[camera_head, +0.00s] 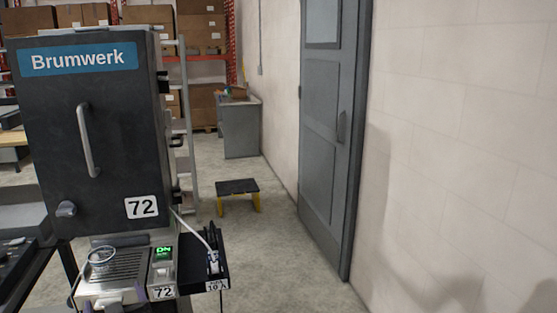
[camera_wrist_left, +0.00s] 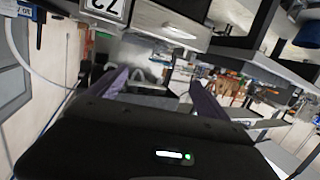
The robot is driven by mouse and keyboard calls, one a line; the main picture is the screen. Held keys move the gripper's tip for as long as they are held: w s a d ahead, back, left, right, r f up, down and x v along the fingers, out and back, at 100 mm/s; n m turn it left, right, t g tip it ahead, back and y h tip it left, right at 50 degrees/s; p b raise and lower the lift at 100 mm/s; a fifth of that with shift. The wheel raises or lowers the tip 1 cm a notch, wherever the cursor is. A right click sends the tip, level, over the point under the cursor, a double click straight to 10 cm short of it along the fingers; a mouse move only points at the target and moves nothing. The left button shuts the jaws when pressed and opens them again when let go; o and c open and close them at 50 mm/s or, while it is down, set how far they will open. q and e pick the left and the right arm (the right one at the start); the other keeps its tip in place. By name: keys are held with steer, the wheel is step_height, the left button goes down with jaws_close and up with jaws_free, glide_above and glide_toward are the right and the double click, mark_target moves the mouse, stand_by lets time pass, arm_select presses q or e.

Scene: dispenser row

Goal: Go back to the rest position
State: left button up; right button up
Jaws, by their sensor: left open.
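The dark Brumwerk dispenser (camera_head: 100,140) numbered 72 stands at the left in the head view, its door shut. Below it are a metal drip tray (camera_head: 112,264) and a small panel with a lit green display (camera_head: 163,253). My left gripper (camera_head: 114,307) only just shows at the bottom edge of the head view, in front of the dispenser's lower part. In the left wrist view its two purple fingers (camera_wrist_left: 160,95) are spread apart with nothing visible between them. The label 72 (camera_wrist_left: 104,8) shows above them there. My right gripper is not in view.
A black side shelf (camera_head: 214,262) with a plug and white cable sits right of the panel. A black and yellow step stool (camera_head: 238,188) stands on the floor behind. A grey door (camera_head: 325,120) and pale wall bound the right. The floor between is clear.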

arm_select(q)
steer(key=d+f+m+g+h, duration=0.4)
steer(key=d+f+h, duration=0.6)
steer(key=d+f, duration=0.95)
steer(key=s+d+f+m+g+h, duration=0.1)
steer(key=s+d+f+g, duration=0.3)
steer(key=s+f, duration=0.6)
steer(key=s+d+f+m+g+h, duration=0.1)
steer(key=s+d+f+g+h, duration=0.2)
steer(key=s+d+f, duration=0.5)
steer(key=s+f+g, duration=0.1)
steer(key=s+f, duration=0.1)
steer(key=s, duration=0.3)
steer(key=shift+d+f, duration=0.15)
steer(key=shift+d, duration=0.15)
